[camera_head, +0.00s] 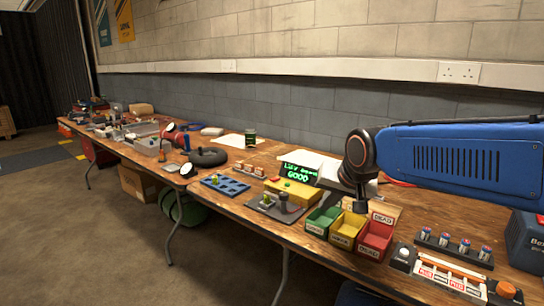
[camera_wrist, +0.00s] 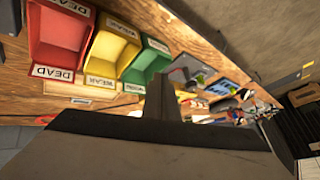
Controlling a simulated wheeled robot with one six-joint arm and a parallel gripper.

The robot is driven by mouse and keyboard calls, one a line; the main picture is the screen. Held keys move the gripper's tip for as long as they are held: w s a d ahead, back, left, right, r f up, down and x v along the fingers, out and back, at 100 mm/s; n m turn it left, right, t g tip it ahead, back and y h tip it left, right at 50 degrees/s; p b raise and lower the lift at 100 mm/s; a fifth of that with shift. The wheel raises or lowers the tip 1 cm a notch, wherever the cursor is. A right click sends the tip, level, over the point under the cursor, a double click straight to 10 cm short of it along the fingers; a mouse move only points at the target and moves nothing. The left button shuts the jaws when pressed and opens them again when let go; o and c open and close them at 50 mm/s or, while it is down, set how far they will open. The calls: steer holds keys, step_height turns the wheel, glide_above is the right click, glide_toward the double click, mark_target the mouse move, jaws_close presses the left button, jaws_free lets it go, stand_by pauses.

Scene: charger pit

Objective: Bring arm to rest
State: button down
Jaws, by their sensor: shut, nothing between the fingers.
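My arm reaches in from the right in the head view, with a blue link ending in a dark joint. My gripper (camera_head: 361,206) hangs below that joint, above the back of the coloured bins. It shows in the wrist view (camera_wrist: 176,90) as a dark wedge with its fingers together and nothing held. In the wrist view the red bin (camera_wrist: 57,62), yellow bin (camera_wrist: 103,70) and green bin (camera_wrist: 137,75) lie beyond the gripper at upper left, apart from it.
A yellow tester (camera_head: 292,192) with a green "GOOD" display stands left of the bins. A blue tray (camera_head: 225,184) lies further left. At right are a battery rack (camera_head: 452,249), a charger strip (camera_head: 447,277) and a dark box (camera_head: 525,243). The wall runs behind the bench.

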steer(key=shift+n+g+h, duration=0.4)
steer(key=shift+h, duration=0.3)
steer(key=s+d+f, duration=0.1)
steer(key=s+d, duration=0.2)
steer(key=s, duration=0.1)
steer(key=s+d+f, duration=0.2)
steer(key=s+d, duration=0.1)
steer(key=s, duration=0.1)
steer(key=s+d+f, duration=0.1)
steer(key=s+d, duration=0.2)
steer(key=s, duration=0.1)
steer(key=shift+s+f, duration=0.1)
steer(key=shift+f, duration=0.05)
steer(key=s+d+f, duration=0.2)
steer(key=s+f, duration=0.1)
steer(key=s, duration=0.3)
steer(key=s+d+f+n+g, duration=0.1)
steer(key=s+d+f, duration=0.2)
steer(key=s, duration=0.4)
steer(key=shift+d+f+h, duration=0.2)
steer(key=shift+f+h, duration=0.2)
steer(key=shift+f, duration=0.2)
steer(key=shift+s, duration=0.1)
stand_by(1.0)
